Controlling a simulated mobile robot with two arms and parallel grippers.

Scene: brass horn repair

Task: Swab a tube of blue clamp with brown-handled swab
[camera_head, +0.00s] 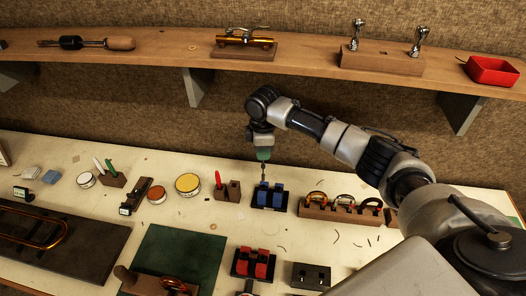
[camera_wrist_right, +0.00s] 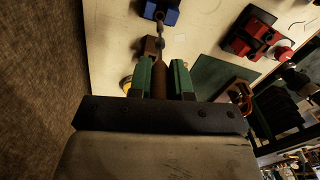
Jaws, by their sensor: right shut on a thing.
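The blue clamp (camera_head: 278,190), two blue blocks on a dark base, stands on the bench right of a small wooden holder (camera_head: 234,189). My right gripper (camera_head: 263,156) is above it, pointing down, shut on the brown-handled swab (camera_head: 263,171). In the right wrist view the brown handle (camera_wrist_right: 159,82) sits between the green fingers. Its thin shaft reaches to the blue clamp (camera_wrist_right: 167,14), with the tip at or just over the clamp's left block. Whether the tip is inside a tube I cannot tell. My left gripper is out of view.
A red clamp (camera_head: 253,263) stands nearer on the bench, beside a green mat (camera_head: 178,255). A wooden rack with rings (camera_head: 340,212) is close right of the blue clamp. A shelf (camera_head: 140,50) runs above.

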